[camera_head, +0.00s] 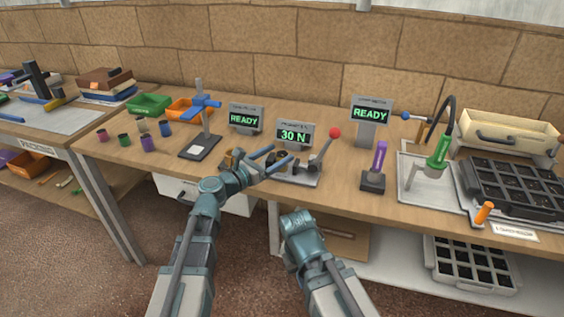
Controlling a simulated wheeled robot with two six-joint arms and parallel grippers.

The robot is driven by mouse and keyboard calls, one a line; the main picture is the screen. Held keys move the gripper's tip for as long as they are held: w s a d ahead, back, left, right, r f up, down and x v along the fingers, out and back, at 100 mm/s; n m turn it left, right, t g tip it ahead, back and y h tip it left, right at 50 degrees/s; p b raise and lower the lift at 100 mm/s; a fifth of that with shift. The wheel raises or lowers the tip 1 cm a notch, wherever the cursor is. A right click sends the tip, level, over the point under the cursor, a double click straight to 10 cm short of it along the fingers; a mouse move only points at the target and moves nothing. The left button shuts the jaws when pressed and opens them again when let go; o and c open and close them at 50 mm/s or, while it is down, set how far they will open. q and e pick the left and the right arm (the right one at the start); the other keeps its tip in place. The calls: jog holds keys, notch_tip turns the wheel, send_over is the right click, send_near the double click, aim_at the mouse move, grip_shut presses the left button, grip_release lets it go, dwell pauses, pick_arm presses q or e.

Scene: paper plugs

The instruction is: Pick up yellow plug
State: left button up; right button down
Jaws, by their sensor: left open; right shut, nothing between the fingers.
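My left gripper (284,153) is open over the bench, its two fingers pointing right in front of the force display, close to a small press fixture (303,176) with a red-knobbed lever. I see nothing held in it. A small yellowish-brown piece (228,158) shows just behind my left wrist; I cannot tell if it is the yellow plug. No other clearly yellow plug shows.
Displays read READY (245,118), 30 N (293,135) and READY (371,112). A purple-handled tool (379,160), a green-handled tool (439,151) and a black compartment tray (512,186) stand right. Green (148,105) and orange bins stand left, near a blue-topped stand (202,145).

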pick_arm(q)
jog(key=shift+f+x, duration=0.15)
jog(key=shift+x, duration=1.15)
jog(key=shift+f+x, duration=0.1)
jog(key=shift+x, duration=1.2)
jog(key=shift+s+d, duration=0.1)
jog(key=shift+s, duration=0.1)
grip_shut()
